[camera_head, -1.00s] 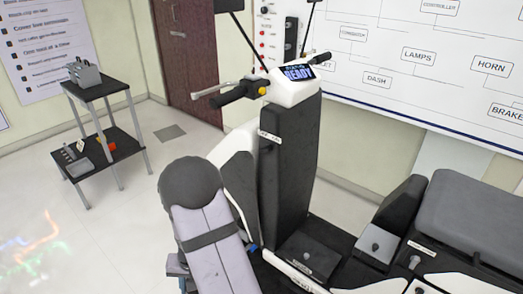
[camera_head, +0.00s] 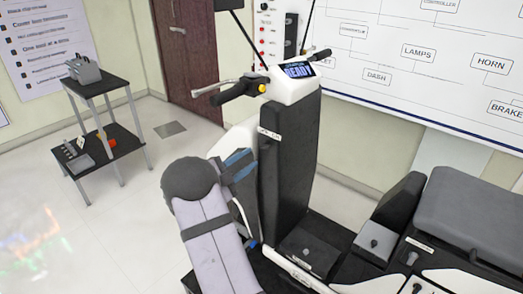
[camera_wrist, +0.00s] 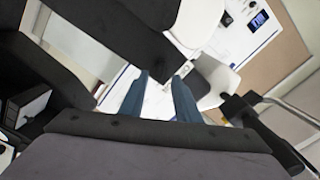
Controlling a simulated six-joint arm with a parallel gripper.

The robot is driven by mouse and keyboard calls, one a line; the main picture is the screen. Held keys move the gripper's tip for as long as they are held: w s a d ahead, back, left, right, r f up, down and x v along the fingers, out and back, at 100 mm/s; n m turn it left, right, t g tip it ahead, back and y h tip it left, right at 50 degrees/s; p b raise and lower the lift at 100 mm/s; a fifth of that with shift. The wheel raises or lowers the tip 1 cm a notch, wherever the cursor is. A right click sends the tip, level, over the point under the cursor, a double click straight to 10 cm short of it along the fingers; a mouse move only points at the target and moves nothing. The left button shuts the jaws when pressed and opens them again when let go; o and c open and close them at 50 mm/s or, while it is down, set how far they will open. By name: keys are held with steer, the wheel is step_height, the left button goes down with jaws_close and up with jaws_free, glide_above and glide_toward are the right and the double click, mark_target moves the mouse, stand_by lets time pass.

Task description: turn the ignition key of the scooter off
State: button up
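The scooter's black front column (camera_head: 292,150) stands upright in the middle of the head view. A small pale label (camera_head: 270,133) sits high on its left edge; its text is too small to read. The dash display (camera_head: 298,71) on top is lit and reads READY. I cannot make out the ignition key in either view. My gripper (camera_head: 238,163) is left of the column in the head view, below the label, partly hidden by my arm. In the wrist view my gripper (camera_wrist: 160,80) shows two blue fingers apart with nothing between them.
A handlebar grip with a yellow button (camera_head: 240,90) reaches out above my gripper. The black seat (camera_head: 475,215) and a footboard lie right and below. A small shelf stand (camera_head: 105,150) is on the far left. Open floor lies between the stand and the scooter.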

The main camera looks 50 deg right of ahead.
mark_target(264, 148)
steer(key=shift+d+r+p, duration=0.1)
steer(key=shift+d+p, duration=1.3)
steer(key=shift+d, duration=2.25)
jaws_close()
